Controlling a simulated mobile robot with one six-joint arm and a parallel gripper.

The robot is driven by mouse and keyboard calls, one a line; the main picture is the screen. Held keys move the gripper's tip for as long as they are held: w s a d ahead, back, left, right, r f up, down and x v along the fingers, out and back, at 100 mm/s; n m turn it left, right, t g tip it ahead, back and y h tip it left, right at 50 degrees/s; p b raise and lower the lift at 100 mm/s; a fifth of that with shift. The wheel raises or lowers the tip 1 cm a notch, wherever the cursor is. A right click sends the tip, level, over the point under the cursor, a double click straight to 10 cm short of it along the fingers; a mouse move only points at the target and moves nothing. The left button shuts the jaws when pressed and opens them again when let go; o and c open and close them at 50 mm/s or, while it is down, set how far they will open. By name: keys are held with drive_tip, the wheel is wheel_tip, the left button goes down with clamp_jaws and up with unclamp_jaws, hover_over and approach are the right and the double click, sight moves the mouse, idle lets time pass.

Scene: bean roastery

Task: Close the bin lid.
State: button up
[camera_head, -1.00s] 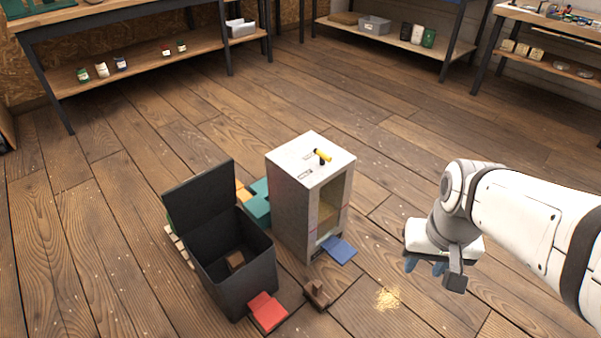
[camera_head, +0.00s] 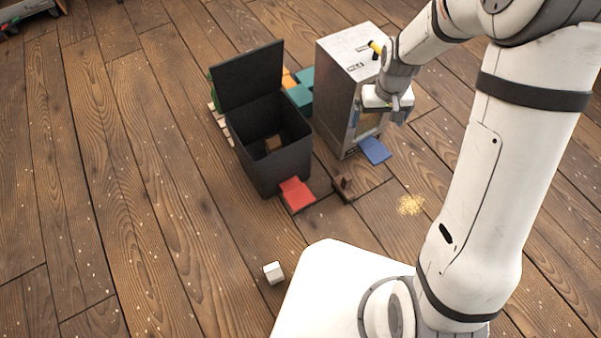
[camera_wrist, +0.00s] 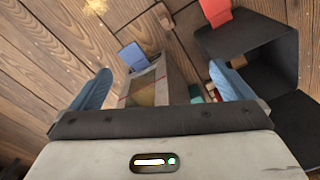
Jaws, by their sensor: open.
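The dark grey bin (camera_head: 270,160) stands on the floor left of the pale cabinet. Its lid (camera_head: 248,75) is raised, standing up at the bin's back left edge. A brown block (camera_head: 273,144) lies inside the bin. A red pedal-like piece (camera_head: 297,194) sits at the bin's front foot. My gripper (camera_head: 396,112) is in front of the cabinet, to the right of the bin and apart from the lid. In the wrist view its two blue fingers (camera_wrist: 165,90) are spread with nothing held between them. The bin (camera_wrist: 255,60) shows there at the right.
The pale cabinet (camera_head: 340,90) with a yellow-handled item (camera_head: 376,47) on top stands beside the bin. A blue piece (camera_head: 375,150), a brown block (camera_head: 344,188), spilled grains (camera_head: 410,205) and a white cube (camera_head: 273,272) are on the floor.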

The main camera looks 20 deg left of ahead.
drive_tip(key=w+a+f+n, duration=0.1)
drive_tip(key=a+f+n, duration=0.1)
drive_tip(key=a+f, duration=0.9)
drive_tip(key=n+p, duration=0.1)
drive_tip(key=n, duration=0.3)
hover_over(299, 196)
drive_tip(key=shift+g, duration=0.3)
wheel_tip(299, 196, down, 26)
drive_tip(key=shift+f, duration=0.1)
wheel_tip(299, 196, down, 7)
drive_tip(key=shift+s+b, duration=0.1)
drive_tip(key=shift+b, duration=1.15)
drive_tip(key=shift+f, duration=0.35)
drive_tip(key=shift+c, duration=0.2)
